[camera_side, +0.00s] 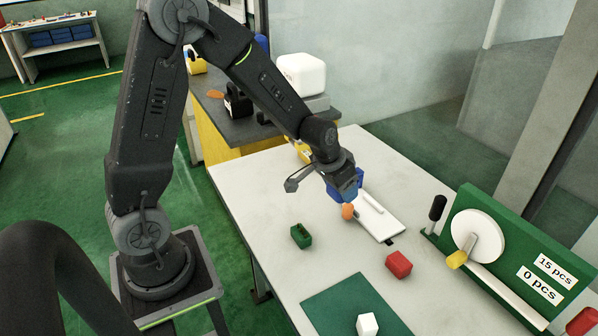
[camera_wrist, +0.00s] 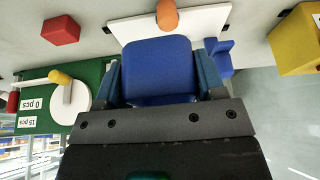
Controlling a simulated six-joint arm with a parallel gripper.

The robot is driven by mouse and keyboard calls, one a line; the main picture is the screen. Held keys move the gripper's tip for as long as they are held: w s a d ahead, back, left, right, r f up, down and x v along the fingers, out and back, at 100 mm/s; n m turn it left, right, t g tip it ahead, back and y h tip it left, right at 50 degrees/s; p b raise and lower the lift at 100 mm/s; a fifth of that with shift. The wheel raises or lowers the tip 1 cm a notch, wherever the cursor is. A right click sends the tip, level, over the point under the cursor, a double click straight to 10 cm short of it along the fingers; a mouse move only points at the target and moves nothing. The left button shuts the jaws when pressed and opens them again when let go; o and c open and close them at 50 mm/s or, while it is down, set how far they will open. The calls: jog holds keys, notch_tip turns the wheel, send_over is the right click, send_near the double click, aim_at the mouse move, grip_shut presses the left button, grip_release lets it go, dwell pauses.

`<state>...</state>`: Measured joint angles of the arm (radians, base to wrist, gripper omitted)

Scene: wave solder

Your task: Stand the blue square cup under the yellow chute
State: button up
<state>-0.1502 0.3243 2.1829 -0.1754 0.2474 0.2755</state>
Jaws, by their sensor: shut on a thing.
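My gripper (camera_side: 345,190) is shut on a blue square-sided thing, which I take for the blue square cup (camera_wrist: 158,68). It fills the space between the two fingers in the wrist view, above the white plate. Its opening is not visible. In the side view the wrist and fingers partly hide the cup. A yellow part (camera_side: 298,150) stands at the far left table edge, partly hidden by my arm. A yellow block-like thing (camera_wrist: 297,42) shows at the right in the wrist view. I cannot tell for sure that either is the chute.
A white plate (camera_side: 382,222) and an orange piece (camera_side: 347,211) are close to the gripper. A small blue piece (camera_wrist: 222,58) lies beside the plate. Green block (camera_side: 301,236), red block (camera_side: 399,264) and green mat (camera_side: 330,305) with white cube (camera_side: 367,325) are nearer. A green panel (camera_side: 510,240) stands right.

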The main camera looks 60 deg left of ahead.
jog(key=s+a+n+g+y, duration=0.4)
jog(key=s+a+n, duration=1.3)
jog(key=s+a, duration=0.5)
jog(key=shift+a+f+n+g, duration=0.3)
jog(key=shift+a+f, duration=0.1)
jog(key=shift+a, duration=0.2)
send_over(264, 201)
jog(key=d, duration=0.2)
jog(key=f, duration=0.7)
jog(key=shift+a, duration=0.25)
jog(key=shift+f, duration=1.8)
jog(key=shift+f, duration=0.15)
jog(key=o, duration=1)
